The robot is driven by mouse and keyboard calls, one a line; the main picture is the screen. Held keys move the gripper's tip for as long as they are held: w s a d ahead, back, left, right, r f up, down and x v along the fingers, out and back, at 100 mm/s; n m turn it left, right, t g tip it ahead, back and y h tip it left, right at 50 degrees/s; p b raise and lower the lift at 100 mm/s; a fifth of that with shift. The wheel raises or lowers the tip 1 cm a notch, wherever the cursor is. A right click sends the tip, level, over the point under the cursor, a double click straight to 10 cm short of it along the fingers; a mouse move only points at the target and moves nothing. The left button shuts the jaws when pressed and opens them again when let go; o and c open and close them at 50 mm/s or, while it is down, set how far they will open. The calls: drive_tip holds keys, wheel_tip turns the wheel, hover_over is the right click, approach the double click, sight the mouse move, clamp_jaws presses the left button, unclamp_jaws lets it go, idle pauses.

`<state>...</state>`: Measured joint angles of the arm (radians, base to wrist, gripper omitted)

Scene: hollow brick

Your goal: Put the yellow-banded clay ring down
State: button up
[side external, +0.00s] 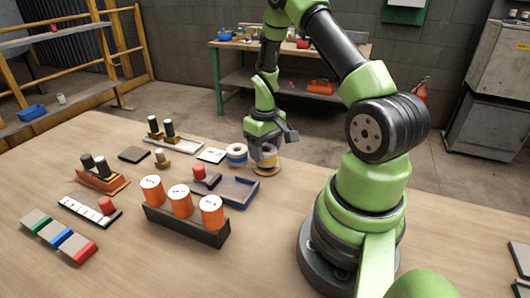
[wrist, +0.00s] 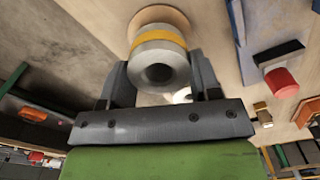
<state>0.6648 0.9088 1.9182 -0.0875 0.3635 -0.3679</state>
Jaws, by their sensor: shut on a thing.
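The yellow-banded clay ring (side external: 268,161) is grey with a yellow stripe and stands upright between the jaws of my gripper (side external: 266,147). In the wrist view the ring (wrist: 158,52) shows its hollow end towards the camera, with a finger of my gripper (wrist: 162,78) on each side. A round tan wooden disc (side external: 267,171) lies directly below the ring. The disc also shows past the ring's far end in the wrist view (wrist: 172,17). I cannot tell whether ring and disc touch. A similar blue-banded ring (side external: 236,155) stands just left of my gripper.
The table (side external: 130,270) is bare at the front.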

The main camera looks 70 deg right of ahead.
drive_tip(key=shift+f, duration=0.7)
drive_tip(key=o, duration=1)
drive_tip(key=shift+f, duration=0.1)
wheel_tip(320, 180, up, 12)
drive_tip(key=a+r+t, duration=0.3)
drive_tip(key=a+r, duration=0.8)
drive_tip(key=r, duration=0.1)
drive_tip(key=s+a+r+t, duration=0.1)
drive_tip(key=s+a, duration=0.2)
drive_tip(key=s+a+r+t+y, duration=0.1)
drive_tip(key=s+a+r, duration=0.1)
drive_tip(key=s+a, duration=0.1)
drive_tip(key=s+a+r+t+y, duration=0.1)
drive_tip(key=s+a+r+t, duration=0.1)
drive_tip(key=s+a, duration=0.1)
drive_tip(key=shift+s+a+n, duration=0.3)
drive_tip(key=shift+a, duration=0.45)
